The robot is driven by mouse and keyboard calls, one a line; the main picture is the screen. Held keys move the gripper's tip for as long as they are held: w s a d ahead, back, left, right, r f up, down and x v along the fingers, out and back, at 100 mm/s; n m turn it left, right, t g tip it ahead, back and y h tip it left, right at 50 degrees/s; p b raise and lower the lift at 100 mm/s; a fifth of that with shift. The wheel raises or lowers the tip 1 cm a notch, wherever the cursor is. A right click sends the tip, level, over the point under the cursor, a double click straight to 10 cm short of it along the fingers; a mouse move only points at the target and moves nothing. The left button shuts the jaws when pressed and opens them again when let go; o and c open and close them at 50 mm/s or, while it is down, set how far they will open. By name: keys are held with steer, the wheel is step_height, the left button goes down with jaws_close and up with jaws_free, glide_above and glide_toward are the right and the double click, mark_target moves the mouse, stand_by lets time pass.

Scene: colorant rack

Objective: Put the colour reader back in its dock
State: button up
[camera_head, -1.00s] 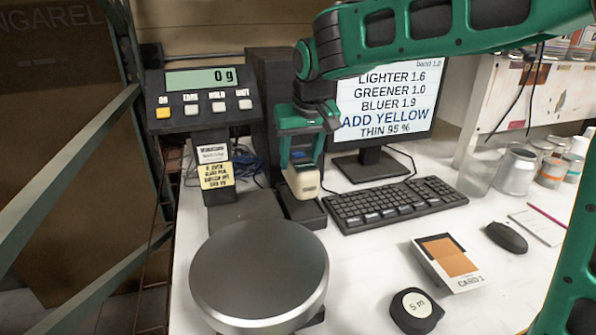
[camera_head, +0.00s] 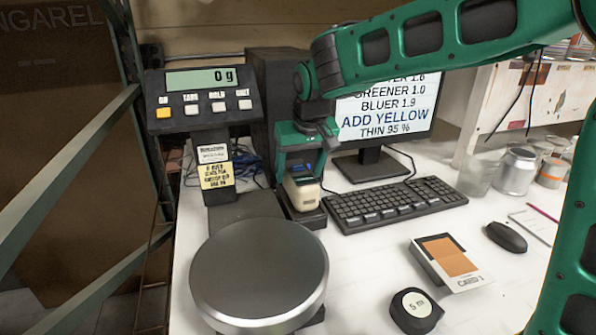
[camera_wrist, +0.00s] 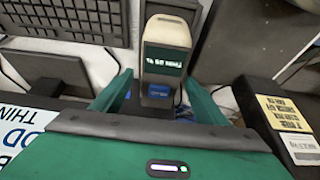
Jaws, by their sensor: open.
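The colour reader (camera_head: 303,192) is a cream handheld device with a dark face and some blue at its upper end. It stands about upright at the black dock (camera_head: 311,220), its lower end against it; how fully it is seated is hard to tell. My gripper (camera_head: 301,172) is open, green, with its fingers on either side of the reader's upper part. In the wrist view the reader (camera_wrist: 167,62) shows between the spread fingers, with a gap visible on each side.
A scale with a round pan (camera_head: 259,275) stands in front of the dock, its display reading 0 g. A keyboard (camera_head: 390,203) lies close right of the dock, with the monitor (camera_head: 385,115) behind. A card box (camera_head: 450,262), tape measure (camera_head: 414,311) and mouse (camera_head: 506,237) lie right.

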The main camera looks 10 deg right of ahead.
steer(key=v, duration=1.2)
steer(key=shift+s, duration=0.1)
